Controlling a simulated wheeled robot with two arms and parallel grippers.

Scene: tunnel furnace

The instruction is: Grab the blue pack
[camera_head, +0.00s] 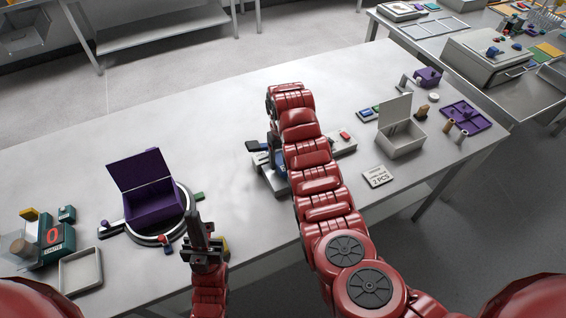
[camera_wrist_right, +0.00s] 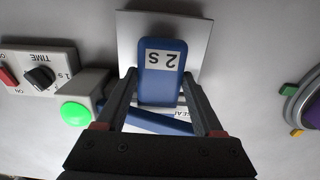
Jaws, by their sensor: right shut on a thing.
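The blue pack (camera_wrist_right: 162,72), with a white label reading "2 S", stands between the fingertips of my right gripper (camera_wrist_right: 160,95) in the right wrist view. The gripper is shut on it. A light plate (camera_wrist_right: 190,28) lies behind the pack, and a blue bar (camera_wrist_right: 150,122) crosses below it between the fingers. In the head view my right arm covers most of this spot, so the pack is not clearly seen there. My left gripper (camera_head: 197,225) is near the table's front edge, beside the round stand, with no object visible in it; its finger gap cannot be made out.
A grey unit with a TIME knob (camera_wrist_right: 40,77) and a green button (camera_wrist_right: 76,114) are close to my right gripper. An open purple box (camera_head: 152,205) sits on a round stand at left. A grey open box (camera_head: 402,140) and purple tray (camera_head: 466,115) are at right.

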